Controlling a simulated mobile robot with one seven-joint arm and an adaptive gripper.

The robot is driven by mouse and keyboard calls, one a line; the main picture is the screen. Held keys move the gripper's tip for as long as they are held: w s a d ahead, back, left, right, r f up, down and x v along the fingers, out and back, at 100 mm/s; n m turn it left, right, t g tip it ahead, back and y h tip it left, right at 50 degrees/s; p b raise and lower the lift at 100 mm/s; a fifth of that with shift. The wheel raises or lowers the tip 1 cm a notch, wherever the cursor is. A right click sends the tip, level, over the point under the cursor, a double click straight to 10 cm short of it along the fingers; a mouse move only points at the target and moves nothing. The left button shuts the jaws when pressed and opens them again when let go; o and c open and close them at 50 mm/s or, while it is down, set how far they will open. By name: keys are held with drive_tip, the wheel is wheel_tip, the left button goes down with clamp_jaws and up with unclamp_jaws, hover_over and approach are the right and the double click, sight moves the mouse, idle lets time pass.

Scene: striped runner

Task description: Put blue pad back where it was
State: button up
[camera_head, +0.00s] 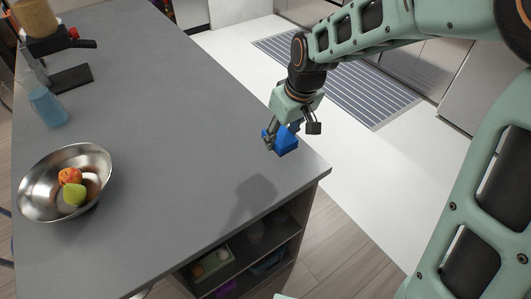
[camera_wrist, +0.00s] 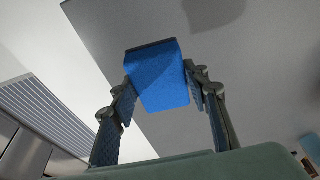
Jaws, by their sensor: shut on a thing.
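The blue pad (camera_head: 286,142) is a small blue block held in my gripper (camera_head: 283,138), near the right edge of the grey counter in the head view. In the wrist view the blue pad (camera_wrist: 158,78) sits between the two fingers of my gripper (camera_wrist: 160,85), which are shut on its sides. A darker strip shows along its far edge. A shadow lies on the counter below and to the left, so the pad looks held above the surface. The exact height is hard to tell.
The grey counter (camera_head: 165,120) is clear in its middle. Open shelves (camera_head: 245,258) with items are under the counter's near end. A striped runner (camera_head: 345,85) lies on the floor.

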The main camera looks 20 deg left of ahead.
hover_over(263, 161)
drive_tip(key=d, duration=0.1)
drive_tip(key=f, duration=0.5)
drive_tip(key=shift+s, duration=0.2)
wheel_tip(263, 161, down, 3)
drive_tip(key=shift+s+a, duration=0.1)
drive_tip(key=shift+a, duration=0.05)
drive_tip(key=shift+f, duration=0.25)
drive_tip(key=shift+f, duration=0.1)
drive_tip(key=shift+f, duration=0.15)
drive_tip(key=o, duration=1.1)
drive_tip(key=shift+r, duration=0.25)
